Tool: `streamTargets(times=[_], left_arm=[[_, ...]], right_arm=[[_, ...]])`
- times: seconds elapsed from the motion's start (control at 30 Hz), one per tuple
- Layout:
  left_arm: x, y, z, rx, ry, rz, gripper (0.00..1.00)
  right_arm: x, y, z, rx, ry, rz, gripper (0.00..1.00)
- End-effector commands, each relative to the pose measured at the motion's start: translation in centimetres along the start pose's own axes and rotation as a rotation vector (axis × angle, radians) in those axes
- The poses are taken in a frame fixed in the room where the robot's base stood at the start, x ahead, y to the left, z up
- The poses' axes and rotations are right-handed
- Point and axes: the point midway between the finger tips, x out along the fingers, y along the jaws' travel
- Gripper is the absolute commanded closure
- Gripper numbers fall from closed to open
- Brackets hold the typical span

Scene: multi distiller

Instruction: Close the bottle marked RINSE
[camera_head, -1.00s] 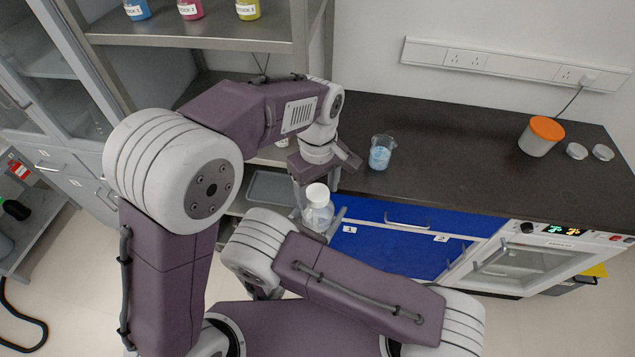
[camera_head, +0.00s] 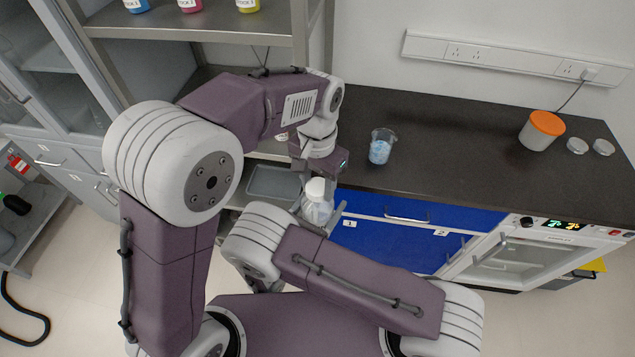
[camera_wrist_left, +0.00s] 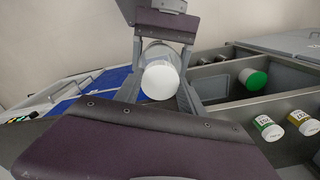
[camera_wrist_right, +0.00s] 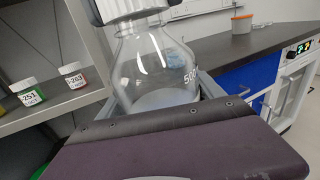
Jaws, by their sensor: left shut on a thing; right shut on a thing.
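A clear glass bottle (camera_head: 317,211) with a white cap (camera_head: 316,187) on top stands upright in front of the counter; I can read no RINSE mark on it. My right gripper (camera_head: 320,217) is shut on its body. The bottle (camera_wrist_right: 155,70) fills the middle of the right wrist view, with a 500 mark on it. My left gripper (camera_head: 318,179) is shut on the cap from above. The left wrist view shows the round white cap (camera_wrist_left: 160,80) between the fingers. How tightly the cap sits on the neck cannot be told.
A beaker with blue contents (camera_head: 380,149) stands on the dark counter (camera_head: 450,150). An orange-lidded tub (camera_head: 541,131) is further right, beside two small white lids. A grey tray (camera_head: 273,181) lies left of the bottle. Small labelled jars (camera_wrist_right: 73,75) stand on a shelf.

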Motion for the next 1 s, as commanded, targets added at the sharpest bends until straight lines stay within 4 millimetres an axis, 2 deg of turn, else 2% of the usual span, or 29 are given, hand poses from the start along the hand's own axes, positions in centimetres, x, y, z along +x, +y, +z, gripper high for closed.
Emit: streamTargets(times=[0.03,0.13,0.3,0.33,0.4,0.7,1.0], left_arm=[[0.0,0.0,0.0,0.122,0.001,-0.001,1.00],[0.0,0.0,0.0,0.331,0.001,-0.001,1.00],[0.0,-0.1,0.0,0.347,0.001,-0.001,1.00],[0.0,-0.1,0.0,0.347,0.001,-0.001,0.45],[0.0,-0.1,0.0,0.346,0.001,-0.001,0.32],[-0.2,0.0,-0.1,0.345,0.001,-0.001,0.32],[-4.0,0.0,-0.1,0.344,0.003,-0.001,0.32]], right_arm=[[0.0,0.0,0.1,0.001,-0.002,-0.001,1.00],[0.0,0.0,0.1,0.001,-0.002,-0.001,1.00],[0.0,0.0,0.1,0.001,-0.002,-0.001,1.00],[0.0,0.0,0.1,0.002,-0.002,-0.001,1.00],[0.0,0.0,0.1,0.001,-0.002,-0.001,1.00],[0.0,0.0,0.1,0.001,-0.002,-0.001,1.00],[0.0,0.0,0.1,0.001,-0.002,-0.001,1.00]])
